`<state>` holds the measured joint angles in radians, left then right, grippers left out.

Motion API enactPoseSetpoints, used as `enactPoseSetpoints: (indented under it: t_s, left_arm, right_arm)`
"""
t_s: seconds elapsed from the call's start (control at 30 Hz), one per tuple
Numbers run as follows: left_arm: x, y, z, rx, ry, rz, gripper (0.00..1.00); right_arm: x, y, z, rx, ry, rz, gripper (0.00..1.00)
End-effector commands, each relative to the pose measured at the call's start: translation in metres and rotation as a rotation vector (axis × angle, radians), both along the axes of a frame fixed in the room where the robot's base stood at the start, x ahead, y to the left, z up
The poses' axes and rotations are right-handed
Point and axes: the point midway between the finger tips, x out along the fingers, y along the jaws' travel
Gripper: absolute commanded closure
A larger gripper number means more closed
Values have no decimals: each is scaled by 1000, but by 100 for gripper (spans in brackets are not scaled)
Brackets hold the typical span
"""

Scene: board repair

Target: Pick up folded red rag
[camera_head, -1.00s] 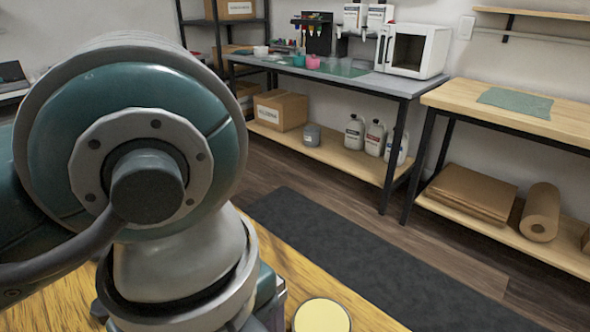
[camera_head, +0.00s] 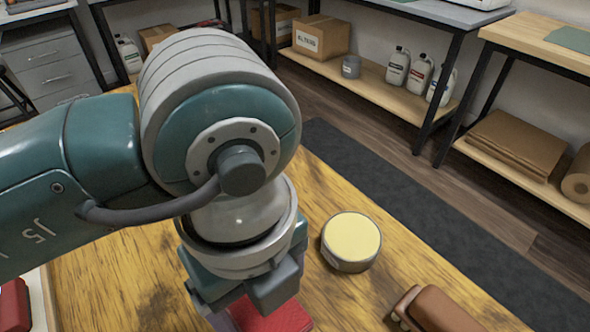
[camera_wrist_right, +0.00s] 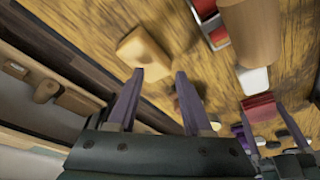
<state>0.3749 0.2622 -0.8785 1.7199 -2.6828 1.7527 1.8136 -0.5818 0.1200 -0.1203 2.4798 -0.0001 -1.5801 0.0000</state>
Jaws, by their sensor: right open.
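The folded red rag (camera_head: 276,319) lies on the wooden table at the bottom edge of the head view, partly cut off and partly hidden by my left arm. My left gripper (camera_head: 224,321) is right beside or above it, pointing down. Its fingertips are hidden or out of frame, so I cannot tell whether it touches the rag. In the right wrist view a dark red piece (camera_wrist_right: 259,108) shows at the right, possibly the rag. My right gripper (camera_wrist_right: 160,76) is open, its two purple fingers apart with nothing between them.
A round tin with a yellow top (camera_head: 351,240) and a brown case (camera_head: 438,311) stand right of the rag. A red object (camera_head: 14,305) is at the lower left edge. A dark mat (camera_head: 400,210) lies on the floor beyond the table.

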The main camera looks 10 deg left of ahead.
Motion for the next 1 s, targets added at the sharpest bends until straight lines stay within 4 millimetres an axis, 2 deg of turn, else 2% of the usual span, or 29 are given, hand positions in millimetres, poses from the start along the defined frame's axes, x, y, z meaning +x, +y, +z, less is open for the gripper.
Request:
enactPoseSetpoints:
  t_s: [0.07,0.43,0.77,0.87,1.0]
  left_arm:
    - [0,0,0,0,0,0,31]
    - [0,0,0,0,0,0,73]
    - [1,0,5,-1,-1,0,73]
    - [1,0,15,0,-2,1,73]
    - [1,0,39,-1,-3,-1,73]
  right_arm:
    - [0,-1,0,-2,0,1,50]
    - [1,-1,0,-4,-2,2,50]
    - [1,-1,2,-3,-3,2,50]
    - [1,-1,6,-2,-2,0,50]
    - [1,0,14,1,-2,-1,50]
